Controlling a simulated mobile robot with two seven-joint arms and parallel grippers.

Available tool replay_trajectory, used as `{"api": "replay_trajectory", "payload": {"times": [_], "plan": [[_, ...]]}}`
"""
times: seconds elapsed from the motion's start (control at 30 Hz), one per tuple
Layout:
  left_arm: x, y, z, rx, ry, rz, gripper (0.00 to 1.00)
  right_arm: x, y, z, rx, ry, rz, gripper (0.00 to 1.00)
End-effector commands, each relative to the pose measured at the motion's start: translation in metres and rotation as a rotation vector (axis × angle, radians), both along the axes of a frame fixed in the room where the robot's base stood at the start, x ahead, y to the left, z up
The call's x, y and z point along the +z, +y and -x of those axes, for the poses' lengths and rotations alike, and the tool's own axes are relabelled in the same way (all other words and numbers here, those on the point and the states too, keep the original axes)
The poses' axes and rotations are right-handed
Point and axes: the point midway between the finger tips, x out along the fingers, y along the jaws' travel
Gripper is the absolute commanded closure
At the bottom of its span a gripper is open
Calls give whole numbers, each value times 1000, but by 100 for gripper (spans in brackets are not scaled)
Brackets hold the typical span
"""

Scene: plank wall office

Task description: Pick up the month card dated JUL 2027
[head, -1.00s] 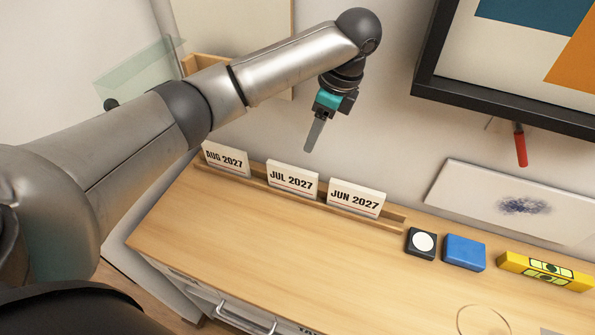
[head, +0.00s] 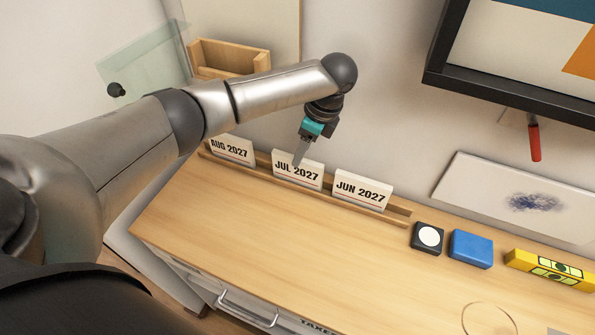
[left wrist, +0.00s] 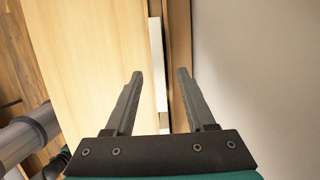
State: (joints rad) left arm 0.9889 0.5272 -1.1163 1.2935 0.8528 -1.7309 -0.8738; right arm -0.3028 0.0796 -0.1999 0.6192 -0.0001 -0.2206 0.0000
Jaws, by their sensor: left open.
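The JUL 2027 card (head: 297,172) stands in a wooden rail (head: 396,212) at the back of the desk, between the AUG 2027 card (head: 232,150) and the JUN 2027 card (head: 362,189). My left gripper (head: 299,155) is open, its fingers pointing down at the top of the JUL card and covering a little of it. In the left wrist view, a white card edge (left wrist: 157,60) shows between and beyond the open fingers (left wrist: 158,75); its date cannot be read there. Nothing is held. My right gripper is not in view.
A black block with a white disc (head: 428,237), a blue block (head: 471,249) and a yellow level (head: 551,267) lie right of the rail. A red-handled thing (head: 534,142) hangs on the wall below a black frame (head: 436,70). The desk's middle (head: 290,235) is clear.

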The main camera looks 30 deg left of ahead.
Motion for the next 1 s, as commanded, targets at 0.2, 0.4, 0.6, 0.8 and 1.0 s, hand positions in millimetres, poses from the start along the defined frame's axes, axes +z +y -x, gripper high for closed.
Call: {"api": "replay_trajectory", "payload": {"times": [0.2,0.4,0.6,0.8,1.0], "plan": [[-29,9,3,1,2,-2,45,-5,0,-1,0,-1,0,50],[-32,9,2,-1,-1,0,45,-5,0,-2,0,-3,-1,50],[-32,9,2,-1,-1,0,45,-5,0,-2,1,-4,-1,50],[-33,9,3,0,0,0,45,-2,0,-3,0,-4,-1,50],[-36,9,3,0,0,0,45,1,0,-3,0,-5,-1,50]]}}
